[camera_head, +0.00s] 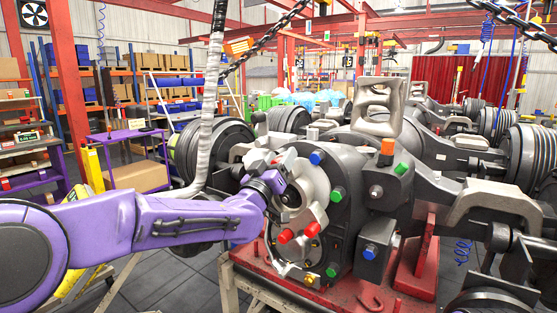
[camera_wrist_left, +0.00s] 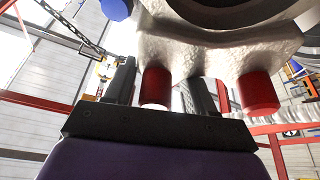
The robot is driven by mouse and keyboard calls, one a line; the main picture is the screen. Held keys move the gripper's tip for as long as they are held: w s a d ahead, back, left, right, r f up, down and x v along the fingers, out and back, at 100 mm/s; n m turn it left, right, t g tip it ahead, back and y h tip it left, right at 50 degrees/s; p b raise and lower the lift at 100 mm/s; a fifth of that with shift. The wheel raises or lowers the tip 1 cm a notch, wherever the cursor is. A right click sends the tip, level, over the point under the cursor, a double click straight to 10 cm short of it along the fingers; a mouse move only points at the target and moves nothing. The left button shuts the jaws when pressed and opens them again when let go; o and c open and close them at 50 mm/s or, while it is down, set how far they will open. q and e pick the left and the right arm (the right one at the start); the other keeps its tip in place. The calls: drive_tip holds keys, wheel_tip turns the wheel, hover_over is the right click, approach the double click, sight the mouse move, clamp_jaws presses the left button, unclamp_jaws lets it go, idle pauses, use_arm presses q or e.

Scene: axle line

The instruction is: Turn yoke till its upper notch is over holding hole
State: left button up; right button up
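The yoke (camera_head: 312,182) is a pale cast-metal piece on the front face of the dark grey axle housing (camera_head: 345,222). Two red plugs (camera_head: 285,236) stick out from its lower part. In the left wrist view the yoke (camera_wrist_left: 215,48) fills the top, with a red plug (camera_wrist_left: 156,88) in line with the gap between my fingers and another (camera_wrist_left: 258,93) to the right. My left gripper (camera_head: 275,184) is at the yoke's left side, its fingers (camera_wrist_left: 160,84) apart; contact cannot be told. The yoke partly hides the fingers. I cannot make out the upper notch or holding hole. My right gripper is out of view.
Blue (camera_head: 317,158) and green (camera_head: 337,195) plugs ring the housing. It sits on a red stand (camera_head: 345,288). A pale bracket (camera_head: 378,106) stands on top, and a wrapped hose (camera_head: 208,110) hangs by my left arm. More axles stand behind at right.

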use_arm(q)
drive_tip(key=shift+a, duration=0.15)
drive_tip(key=b+v, duration=0.5)
drive_tip(key=v, duration=0.5)
drive_tip(key=shift+s, duration=0.2)
drive_tip(key=shift+a, duration=0.1)
